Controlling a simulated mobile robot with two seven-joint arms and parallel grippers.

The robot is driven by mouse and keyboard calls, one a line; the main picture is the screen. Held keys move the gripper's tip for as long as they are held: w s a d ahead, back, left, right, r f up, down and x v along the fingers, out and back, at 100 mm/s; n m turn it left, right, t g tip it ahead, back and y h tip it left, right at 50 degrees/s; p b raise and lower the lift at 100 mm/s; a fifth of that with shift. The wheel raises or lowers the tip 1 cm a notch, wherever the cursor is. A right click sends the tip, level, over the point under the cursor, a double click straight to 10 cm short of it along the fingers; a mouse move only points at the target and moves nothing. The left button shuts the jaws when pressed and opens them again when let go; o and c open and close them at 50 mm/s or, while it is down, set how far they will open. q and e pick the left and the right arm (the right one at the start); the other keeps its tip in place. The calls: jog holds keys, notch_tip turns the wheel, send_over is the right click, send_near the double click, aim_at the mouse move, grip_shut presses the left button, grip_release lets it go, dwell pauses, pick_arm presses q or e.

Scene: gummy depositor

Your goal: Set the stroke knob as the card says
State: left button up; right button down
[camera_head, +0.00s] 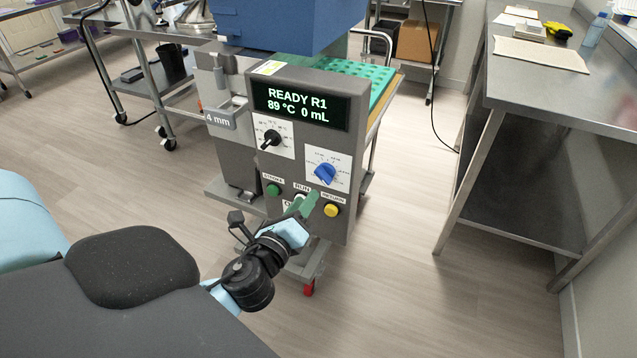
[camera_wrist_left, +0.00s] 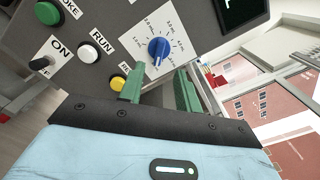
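The machine's grey control panel (camera_head: 300,150) faces me, with a display (camera_head: 300,104) reading "READY R1 89 °C 0 mL". A blue knob (camera_head: 325,174) sits on a white dial plate at right; a black knob (camera_head: 270,139) sits on another plate at upper left. My left gripper (camera_head: 306,200) is in front of the lower panel. In the left wrist view its green fingers (camera_wrist_left: 160,75) are apart and empty, with the blue knob (camera_wrist_left: 159,49) just beyond the tips. I cannot make out a card's setting. My right gripper is out of view.
Below the knobs are a green button (camera_head: 273,190), a white RUN button (camera_wrist_left: 89,53) and a yellow RETURN button (camera_head: 331,210). An ON switch (camera_wrist_left: 39,63) is beside them. A "4 mm" tag (camera_head: 221,119) sticks out at left. A steel table (camera_head: 560,95) stands right, with clear floor between.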

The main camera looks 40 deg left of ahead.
aim_at(320, 179)
pick_arm(q)
jog(key=shift+x, duration=3.8)
jog(key=shift+d, duration=0.1)
grip_shut()
